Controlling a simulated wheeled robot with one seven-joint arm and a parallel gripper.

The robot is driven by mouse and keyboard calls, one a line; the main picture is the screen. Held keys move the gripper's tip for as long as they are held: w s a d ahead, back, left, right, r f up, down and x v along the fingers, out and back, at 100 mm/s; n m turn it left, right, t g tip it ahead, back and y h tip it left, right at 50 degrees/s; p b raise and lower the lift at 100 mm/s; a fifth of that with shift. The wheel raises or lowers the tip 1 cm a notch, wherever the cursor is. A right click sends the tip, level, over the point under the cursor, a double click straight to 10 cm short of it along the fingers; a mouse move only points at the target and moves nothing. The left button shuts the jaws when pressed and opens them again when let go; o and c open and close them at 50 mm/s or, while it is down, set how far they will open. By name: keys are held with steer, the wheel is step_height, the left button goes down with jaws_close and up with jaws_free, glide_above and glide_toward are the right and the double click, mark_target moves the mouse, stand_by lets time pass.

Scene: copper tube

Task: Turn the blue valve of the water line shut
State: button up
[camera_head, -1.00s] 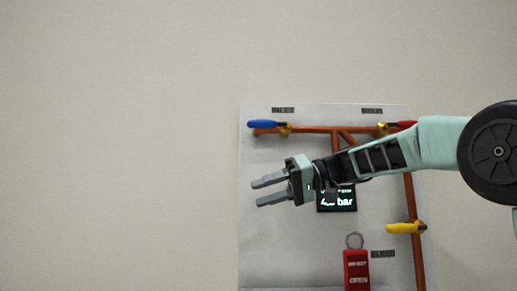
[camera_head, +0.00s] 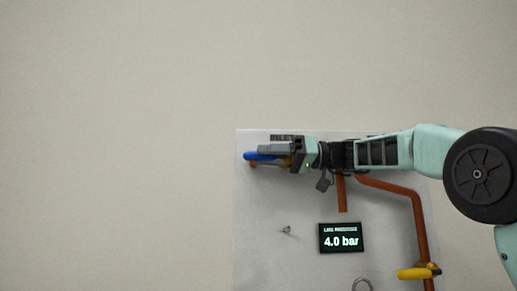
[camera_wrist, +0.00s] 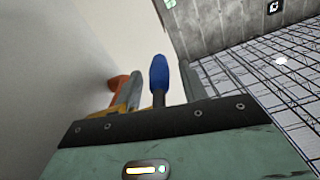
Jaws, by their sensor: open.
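The blue valve handle (camera_head: 252,156) is at the upper left of the white panel, lying along the copper pipe. My gripper (camera_head: 266,151) is at this handle, its fingers pointing left and overlapping it in the head view. In the wrist view, the blue handle (camera_wrist: 159,72) stands between the two fingers of my gripper (camera_wrist: 162,85), with space visible on both sides. The jaws are open and not closed on it. The valve body is mostly hidden behind my gripper.
A display (camera_head: 341,238) on the panel reads 4.0 bar. A yellow handle (camera_head: 415,274) is at the lower right on the copper pipe (camera_head: 416,225). A ring (camera_head: 362,286) shows at the bottom edge. The wall left of the panel is bare.

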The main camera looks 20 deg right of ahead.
steer(key=shift+p+x, duration=0.3)
steer(key=shift+x, duration=1)
jaws_close()
